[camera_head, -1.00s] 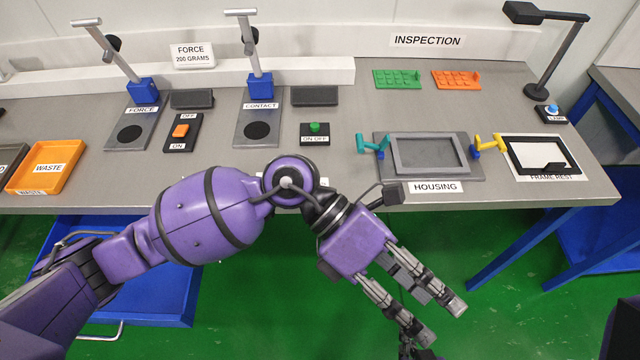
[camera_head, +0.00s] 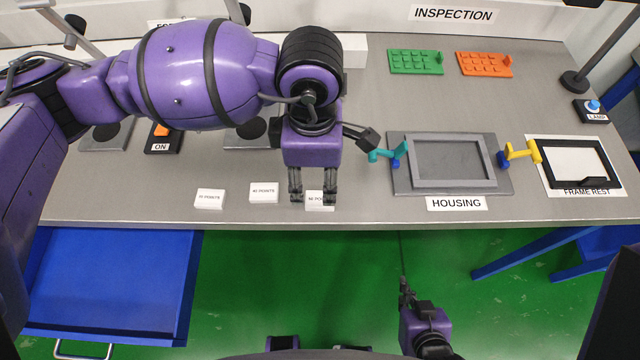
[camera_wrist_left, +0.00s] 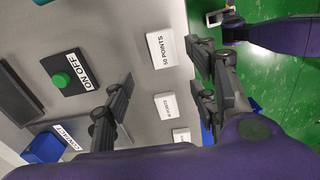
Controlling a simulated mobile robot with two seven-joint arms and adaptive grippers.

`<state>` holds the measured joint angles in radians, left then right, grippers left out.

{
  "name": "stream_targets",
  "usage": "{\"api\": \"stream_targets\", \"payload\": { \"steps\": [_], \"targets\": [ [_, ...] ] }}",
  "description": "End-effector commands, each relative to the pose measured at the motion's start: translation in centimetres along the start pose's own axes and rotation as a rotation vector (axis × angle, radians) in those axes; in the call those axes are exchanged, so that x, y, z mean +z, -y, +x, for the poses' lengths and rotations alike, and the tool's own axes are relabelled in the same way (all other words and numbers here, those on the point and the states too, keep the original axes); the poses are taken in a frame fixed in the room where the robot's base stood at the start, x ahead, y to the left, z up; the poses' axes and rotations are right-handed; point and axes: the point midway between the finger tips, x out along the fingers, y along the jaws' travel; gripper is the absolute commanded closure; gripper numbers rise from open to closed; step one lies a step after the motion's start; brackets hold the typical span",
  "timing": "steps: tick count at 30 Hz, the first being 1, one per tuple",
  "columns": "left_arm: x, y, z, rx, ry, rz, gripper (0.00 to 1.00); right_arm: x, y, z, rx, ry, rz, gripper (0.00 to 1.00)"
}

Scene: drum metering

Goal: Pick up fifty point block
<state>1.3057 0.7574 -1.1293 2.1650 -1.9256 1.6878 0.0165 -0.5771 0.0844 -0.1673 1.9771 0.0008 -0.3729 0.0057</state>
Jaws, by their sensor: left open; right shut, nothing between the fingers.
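The fifty point block (camera_head: 316,204) is a small white block near the table's front edge, partly hidden by my left gripper. In the left wrist view its label reads 50 POINTS (camera_wrist_left: 156,48). My left gripper (camera_head: 312,198) points down over it, open, with the fingers apart. In the left wrist view the block shows between and beyond the open fingertips (camera_wrist_left: 162,64); contact cannot be told. My right gripper (camera_head: 405,286) is shut and empty, low in front of the table over the green floor.
A forty point block (camera_head: 263,193) and another white points block (camera_head: 209,199) stand to the left. The housing (camera_head: 454,184) on its grey plate lies to the right, with a teal piece (camera_head: 385,154) at its left. A blue drawer (camera_head: 110,285) stands open below.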

Motion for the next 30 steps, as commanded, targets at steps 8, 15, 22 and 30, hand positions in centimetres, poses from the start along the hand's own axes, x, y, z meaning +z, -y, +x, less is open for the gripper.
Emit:
{"api": "stream_targets", "payload": {
  "steps": [8, 15, 22, 30],
  "targets": [
    [0.3, 0.2, 3.5, -0.003, 0.000, 0.000, 0.47, 0.8, 0.0, -0.6, 0.001, 0.019, 0.004, 1.00],
    [0.4, 0.2, 6.4, -0.002, 0.001, 0.001, 0.47, 0.1, 0.3, -0.4, -0.005, 0.007, 0.004, 1.00],
    [0.4, 0.2, 6.5, -0.001, 0.002, 0.001, 0.47, -0.1, 0.3, -0.3, -0.006, 0.005, 0.003, 1.00],
    [0.4, 0.2, 6.5, -0.001, 0.002, 0.001, 0.80, 0.0, 0.2, -0.4, -0.003, 0.006, 0.004, 1.00]
  ]
}}
